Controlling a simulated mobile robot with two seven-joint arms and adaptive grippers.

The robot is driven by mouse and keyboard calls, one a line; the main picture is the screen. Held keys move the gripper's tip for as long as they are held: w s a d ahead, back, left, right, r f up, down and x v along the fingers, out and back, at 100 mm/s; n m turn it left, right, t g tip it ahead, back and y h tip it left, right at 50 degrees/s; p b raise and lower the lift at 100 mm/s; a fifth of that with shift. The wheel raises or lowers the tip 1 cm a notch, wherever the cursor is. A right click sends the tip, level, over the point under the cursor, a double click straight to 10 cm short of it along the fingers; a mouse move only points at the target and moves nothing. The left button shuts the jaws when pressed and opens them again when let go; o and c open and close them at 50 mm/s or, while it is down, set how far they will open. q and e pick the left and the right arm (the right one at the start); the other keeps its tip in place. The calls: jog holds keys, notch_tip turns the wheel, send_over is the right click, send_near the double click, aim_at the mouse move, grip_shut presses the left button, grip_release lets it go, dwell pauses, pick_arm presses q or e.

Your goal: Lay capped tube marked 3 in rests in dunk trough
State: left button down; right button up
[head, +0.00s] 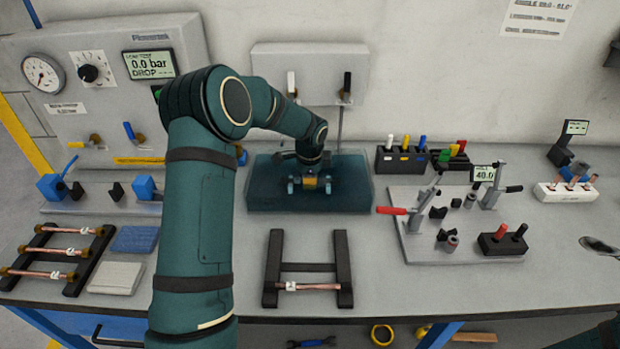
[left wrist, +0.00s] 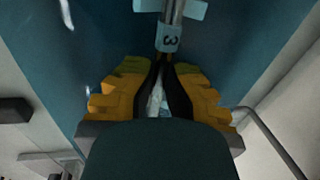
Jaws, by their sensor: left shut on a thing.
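The dunk trough (head: 262,197) is a teal, see-through box at the back middle of the bench. My left gripper (head: 311,184) is over it, pointing down, with its yellow fingers low at the trough. My left gripper (left wrist: 162,68) is shut on this tube. Pale blue pieces (left wrist: 196,9), apparently rests, flank the tube at the top of that view. The fingers hide part of the tube, and I cannot tell whether it touches the rests. My right gripper is not in view.
A black stand (head: 273,270) in front holds one labelled copper tube (head: 312,286). A rack (head: 75,275) at left holds several tubes. A clamp fixture plate (head: 410,235) with a red-handled lever stands right of the trough. The bench's front right is clear.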

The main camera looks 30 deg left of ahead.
pick_arm(q)
jog(key=shift+f, duration=0.3)
jog(key=c, duration=1.1)
grip_release()
jog(key=shift+o, duration=0.2)
jog(key=shift+r, duration=0.1)
jog(key=v, duration=1.1)
jog(key=shift+r, duration=0.4)
jog(key=shift+d, duration=0.1)
